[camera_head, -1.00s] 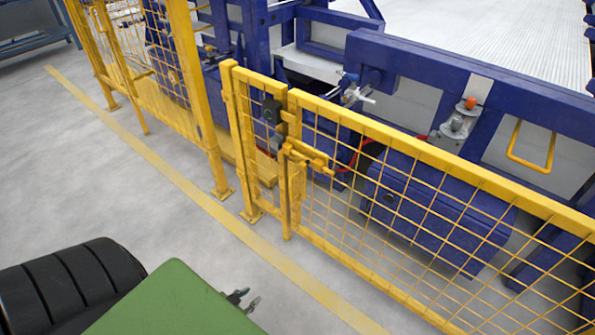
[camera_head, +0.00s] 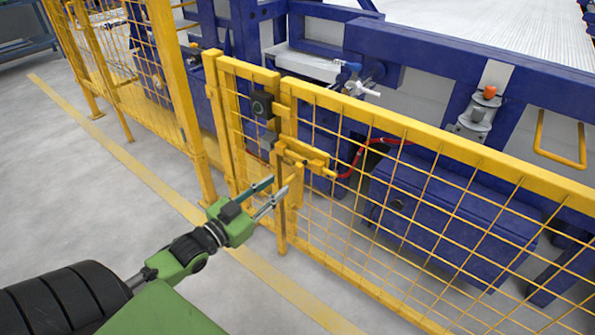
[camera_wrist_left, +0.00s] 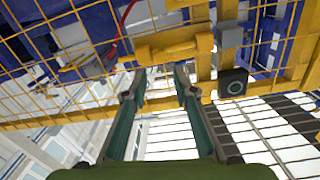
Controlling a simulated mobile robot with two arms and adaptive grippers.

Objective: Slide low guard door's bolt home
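The low yellow mesh guard door (camera_head: 245,110) stands in the guard fence. Its yellow bolt (camera_head: 308,158) sits across the door post, with a small handle at its right end; it also shows in the left wrist view (camera_wrist_left: 168,47). A dark lock box (camera_head: 262,104) is on the post above; it shows in the left wrist view too (camera_wrist_left: 233,84). My left gripper (camera_head: 281,184) is open and empty, just in front of and below the bolt, apart from it. How far the bolt is pushed in is unclear. My right gripper is out of view.
A tall yellow post (camera_head: 178,100) stands left of the door. The grey floor in front is clear.

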